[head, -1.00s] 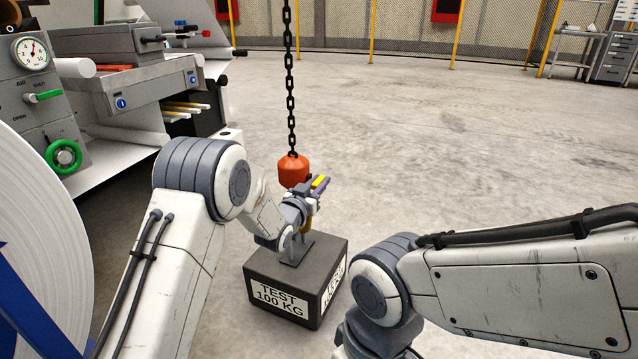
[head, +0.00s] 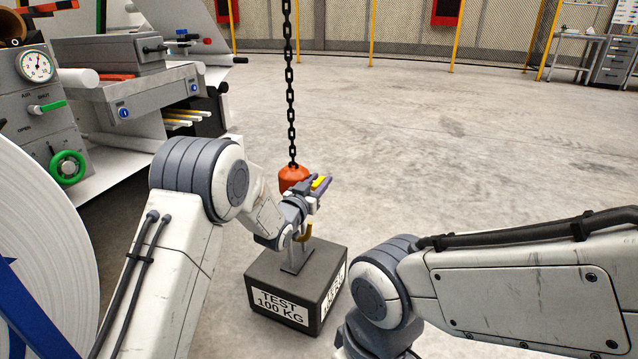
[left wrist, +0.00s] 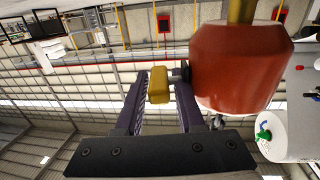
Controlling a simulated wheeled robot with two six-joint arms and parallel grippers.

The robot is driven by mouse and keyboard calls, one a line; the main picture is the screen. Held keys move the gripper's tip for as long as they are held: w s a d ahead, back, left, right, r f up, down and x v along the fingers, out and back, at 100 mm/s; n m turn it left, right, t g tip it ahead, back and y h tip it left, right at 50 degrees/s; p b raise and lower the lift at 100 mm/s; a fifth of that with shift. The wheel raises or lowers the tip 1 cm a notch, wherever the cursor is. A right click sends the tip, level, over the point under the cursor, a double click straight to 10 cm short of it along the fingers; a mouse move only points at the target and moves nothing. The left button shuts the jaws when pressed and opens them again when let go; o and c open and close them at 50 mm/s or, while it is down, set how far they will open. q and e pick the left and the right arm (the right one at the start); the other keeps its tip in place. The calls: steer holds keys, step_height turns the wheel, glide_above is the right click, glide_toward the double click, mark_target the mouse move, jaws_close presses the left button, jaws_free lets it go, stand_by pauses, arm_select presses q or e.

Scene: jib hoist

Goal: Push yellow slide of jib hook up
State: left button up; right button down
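The red-orange hook block (head: 292,178) hangs on a black chain (head: 290,95) in the head view. It shows large in the left wrist view (left wrist: 240,70), right of my fingers, which appears upside down. The brass-coloured hook (head: 306,234) shows partly below my left wrist. My left gripper (head: 319,184) is just right of the hook block. My right gripper is outside the views.
A dark test weight (head: 291,288) marked 100 KG stands on the floor under the hook, with an upright bracket on top. A machine with a gauge (head: 37,66) and a white roll (head: 45,255) are at left. The floor at right is open.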

arm_select(q)
steer(key=shift+s, duration=0.1)
steer(key=shift+s+a+p, duration=0.2)
steer(key=shift+s+p, duration=0.1)
steer(key=p+v, duration=0.3)
steer(key=v, duration=0.6)
steer(key=shift+s+p, duration=0.25)
steer(key=shift+p, duration=0.1)
steer(key=shift+a, duration=0.1)
